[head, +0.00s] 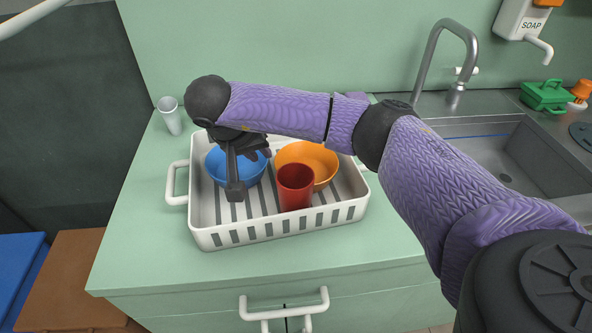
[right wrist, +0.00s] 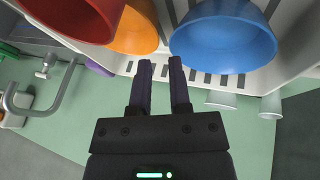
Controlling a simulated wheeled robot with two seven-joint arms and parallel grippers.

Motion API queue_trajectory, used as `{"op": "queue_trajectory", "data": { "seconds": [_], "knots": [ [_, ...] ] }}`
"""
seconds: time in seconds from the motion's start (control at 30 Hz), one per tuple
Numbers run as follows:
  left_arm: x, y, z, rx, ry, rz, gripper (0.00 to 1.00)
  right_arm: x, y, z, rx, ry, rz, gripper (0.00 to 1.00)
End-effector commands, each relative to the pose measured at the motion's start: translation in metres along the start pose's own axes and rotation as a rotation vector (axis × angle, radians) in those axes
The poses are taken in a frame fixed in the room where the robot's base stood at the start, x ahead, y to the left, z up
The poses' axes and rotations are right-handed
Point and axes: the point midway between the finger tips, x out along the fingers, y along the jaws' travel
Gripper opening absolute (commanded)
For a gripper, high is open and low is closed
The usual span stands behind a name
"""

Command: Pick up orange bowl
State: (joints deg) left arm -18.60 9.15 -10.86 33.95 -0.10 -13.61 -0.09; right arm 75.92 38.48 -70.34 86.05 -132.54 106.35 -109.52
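The orange bowl (head: 318,158) sits in a white slotted basket (head: 205,218) on the green counter, and it shows at the upper left in the right wrist view (right wrist: 135,35). A blue bowl (head: 222,172) is to its left and a red cup (head: 296,188) stands in front of it. My right gripper (head: 262,151) is above the back of the basket, over the blue bowl and left of the orange bowl. In the right wrist view its two fingers (right wrist: 160,66) are apart with nothing held between them. My left gripper is not in view.
A clear cup (head: 171,116) stands behind the basket at the left. A faucet (head: 450,60) and sink (head: 480,155) are at the right, with a green box (head: 545,95) beyond. The counter in front of the basket is clear.

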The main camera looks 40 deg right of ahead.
Motion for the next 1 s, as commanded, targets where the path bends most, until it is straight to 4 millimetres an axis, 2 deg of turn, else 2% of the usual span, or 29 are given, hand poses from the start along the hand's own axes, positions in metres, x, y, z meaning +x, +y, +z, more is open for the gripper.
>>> {"op": "queue_trajectory", "data": {
  "seconds": [0.2, 0.5, 0.7, 0.8, 1.0],
  "knots": [
    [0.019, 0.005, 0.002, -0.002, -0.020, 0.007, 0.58, 0.045, 0.000, 0.003, 0.001, -0.006, 0.004, 0.23],
    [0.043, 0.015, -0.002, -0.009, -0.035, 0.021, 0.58, 0.096, 0.004, 0.003, 0.001, -0.007, 0.003, 0.23],
    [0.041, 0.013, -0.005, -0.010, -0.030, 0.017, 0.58, 0.093, 0.005, 0.001, 0.001, -0.004, 0.001, 0.21],
    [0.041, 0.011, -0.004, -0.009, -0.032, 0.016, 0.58, 0.093, 0.005, 0.001, 0.001, -0.004, 0.001, 0.00],
    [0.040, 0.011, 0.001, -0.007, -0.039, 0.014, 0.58, 0.093, 0.005, 0.001, 0.001, -0.004, 0.000, 0.00]
  ]
}}
